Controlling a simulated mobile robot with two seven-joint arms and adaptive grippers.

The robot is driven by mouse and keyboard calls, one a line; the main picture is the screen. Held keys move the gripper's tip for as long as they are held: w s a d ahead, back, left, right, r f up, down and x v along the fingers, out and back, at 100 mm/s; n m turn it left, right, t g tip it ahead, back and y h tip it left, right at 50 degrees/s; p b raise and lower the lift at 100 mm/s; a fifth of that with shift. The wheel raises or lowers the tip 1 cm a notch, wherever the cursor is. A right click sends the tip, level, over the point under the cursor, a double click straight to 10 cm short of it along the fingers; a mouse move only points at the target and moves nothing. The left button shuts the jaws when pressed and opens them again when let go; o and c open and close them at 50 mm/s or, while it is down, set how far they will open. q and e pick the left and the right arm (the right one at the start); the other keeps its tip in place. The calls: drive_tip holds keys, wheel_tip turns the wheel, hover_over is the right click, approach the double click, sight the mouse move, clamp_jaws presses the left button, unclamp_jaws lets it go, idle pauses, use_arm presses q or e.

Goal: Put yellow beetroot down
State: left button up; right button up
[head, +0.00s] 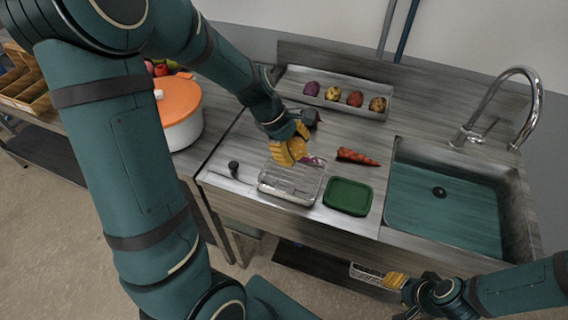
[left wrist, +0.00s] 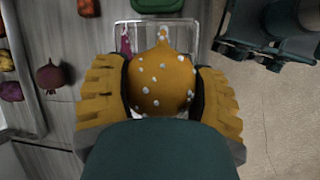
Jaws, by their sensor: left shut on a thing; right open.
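My left gripper (head: 290,150) is shut on the yellow beetroot (left wrist: 160,82). In the left wrist view the beetroot is round, orange-yellow with pale specks, and sits between the ridged yellow fingers (left wrist: 160,95). In the head view it is hard to tell from the fingers. It is held over the far part of a clear container (head: 283,190), whose rim also shows in the left wrist view (left wrist: 188,22). A pink-purple item (left wrist: 125,42) shows at the container. My right gripper (head: 396,280) is open and empty, low in front of the counter.
A green lid (head: 348,196) lies right of the container, with a carrot (head: 357,157) behind it. A dark red beetroot (left wrist: 56,76) lies on the counter. A back tray (head: 332,98) holds several vegetables. The sink (head: 440,215) is at right, an orange-lidded pot (head: 180,110) at left.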

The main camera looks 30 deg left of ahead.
sight(296, 178)
use_arm(q)
drive_tip(key=shift+a, duration=0.2)
drive_tip(key=shift+f, duration=0.35)
wheel_tip(296, 178, down, 9)
drive_tip(key=b, duration=0.3)
drive_tip(key=shift+r, duration=0.2)
drive_tip(key=shift+f, duration=0.3)
drive_tip(key=o, duration=1.3)
drive_tip(key=shift+f, duration=0.1)
